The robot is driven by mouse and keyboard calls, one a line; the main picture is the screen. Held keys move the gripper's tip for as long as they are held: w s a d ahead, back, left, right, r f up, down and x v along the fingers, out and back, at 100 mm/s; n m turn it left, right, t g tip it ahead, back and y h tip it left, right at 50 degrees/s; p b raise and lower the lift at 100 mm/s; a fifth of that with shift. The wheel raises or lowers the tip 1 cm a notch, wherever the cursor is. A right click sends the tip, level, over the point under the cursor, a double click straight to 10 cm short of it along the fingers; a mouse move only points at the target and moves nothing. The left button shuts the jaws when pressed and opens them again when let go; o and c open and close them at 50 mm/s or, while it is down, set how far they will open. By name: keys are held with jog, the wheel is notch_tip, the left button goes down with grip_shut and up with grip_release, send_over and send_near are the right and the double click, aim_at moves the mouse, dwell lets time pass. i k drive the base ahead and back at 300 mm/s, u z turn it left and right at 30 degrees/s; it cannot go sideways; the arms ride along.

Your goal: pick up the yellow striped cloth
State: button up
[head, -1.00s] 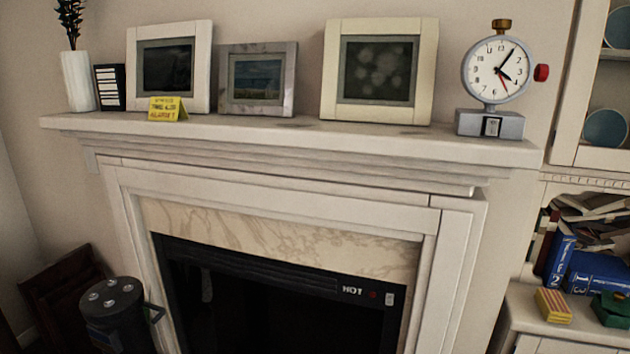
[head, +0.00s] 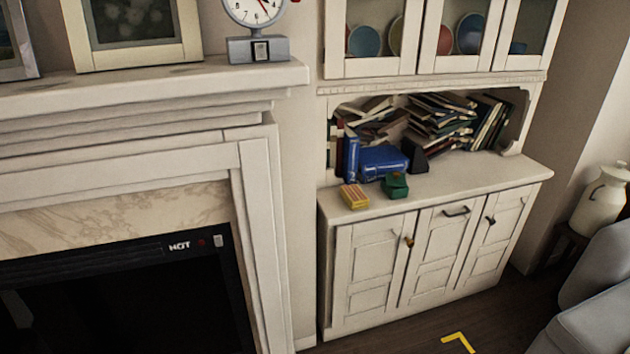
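The yellow striped cloth (head: 355,196) shows as a small folded yellow block with reddish stripes. It lies near the front left corner of the white cabinet's counter (head: 470,185). A green object (head: 396,186) sits just to its right, and blue books (head: 380,162) are behind it. My gripper is not in view.
The white fireplace mantel (head: 150,85) juts out on the left, with picture frames and a clock (head: 256,30) on it. Books are piled in the cabinet niche (head: 440,118). Grey rounded shapes (head: 598,300) fill the lower right. Dark floor (head: 400,335) is open before the cabinet.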

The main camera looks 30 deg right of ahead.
aim_at(353, 196)
jog(key=z, duration=4.9)
jog(key=i, duration=0.1)
jog(key=u, duration=3.7)
